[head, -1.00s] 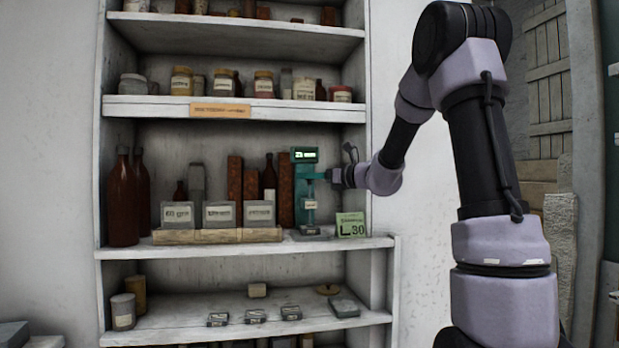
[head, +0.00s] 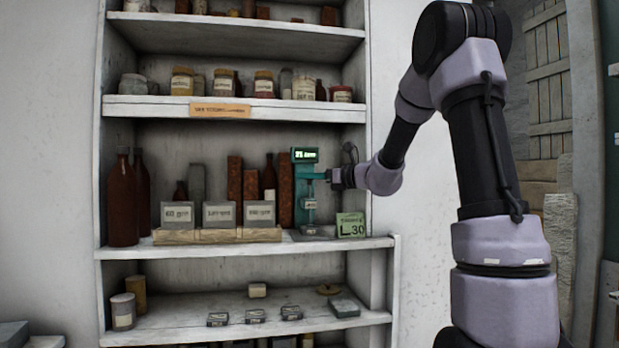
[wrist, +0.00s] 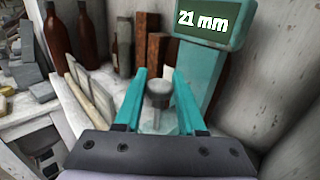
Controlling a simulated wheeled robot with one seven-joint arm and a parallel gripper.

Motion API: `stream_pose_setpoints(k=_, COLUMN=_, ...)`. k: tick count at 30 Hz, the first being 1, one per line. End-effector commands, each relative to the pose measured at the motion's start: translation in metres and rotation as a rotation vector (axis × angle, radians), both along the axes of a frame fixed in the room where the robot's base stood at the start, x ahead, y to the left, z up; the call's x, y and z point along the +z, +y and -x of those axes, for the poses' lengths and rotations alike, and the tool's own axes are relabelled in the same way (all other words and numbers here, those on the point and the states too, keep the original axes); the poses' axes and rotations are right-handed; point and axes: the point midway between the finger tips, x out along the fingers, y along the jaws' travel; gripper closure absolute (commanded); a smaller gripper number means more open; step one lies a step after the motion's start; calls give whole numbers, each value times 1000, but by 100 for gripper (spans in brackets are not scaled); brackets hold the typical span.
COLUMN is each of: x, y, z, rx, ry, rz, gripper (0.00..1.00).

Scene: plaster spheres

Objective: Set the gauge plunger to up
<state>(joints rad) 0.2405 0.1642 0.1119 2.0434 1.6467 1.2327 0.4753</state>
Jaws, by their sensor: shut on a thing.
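The gauge (head: 305,157) is a tall green stand with a lit display on its top, on the right of the middle shelf. In the wrist view the gauge's display (wrist: 203,20) reads 21 mm. The gauge plunger shows there as a round grey knob (wrist: 159,90) on a thin stem. My gripper (wrist: 158,82) has its two teal fingers on either side of the knob and is shut on it. In the head view my gripper (head: 318,175) reaches in from the right at the gauge's upper part. The plunger's lower end is hard to make out.
A green card marked 30 (head: 351,225) stands right of the gauge. Labelled grey boxes (head: 219,214) stand on a wooden strip to the left, with brown bottles (head: 123,200) beyond. The shelf's right side wall (head: 357,170) is close to my gripper.

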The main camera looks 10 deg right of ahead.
Motion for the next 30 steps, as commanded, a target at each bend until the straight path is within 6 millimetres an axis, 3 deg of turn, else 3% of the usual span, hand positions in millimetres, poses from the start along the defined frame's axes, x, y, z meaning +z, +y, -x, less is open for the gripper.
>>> stream_pose_setpoints(k=8, x=-1, y=-1, z=0, rx=-1, ry=1, rz=1, gripper=100)
stream_pose_setpoints(k=15, x=23, y=-1, z=0, rx=-1, ry=-4, rz=2, gripper=100)
stream_pose_setpoints(k=23, x=26, y=-1, z=0, rx=-2, ry=-4, rz=-2, gripper=100)
stream_pose_setpoints(k=24, x=26, y=-1, z=0, rx=-2, ry=-5, rz=-2, gripper=46)
stream_pose_setpoints(k=25, x=26, y=-1, z=0, rx=-2, ry=-4, rz=-1, gripper=34)
stream_pose_setpoints(k=30, x=25, y=-1, z=0, rx=-1, ry=-2, rz=-1, gripper=31)
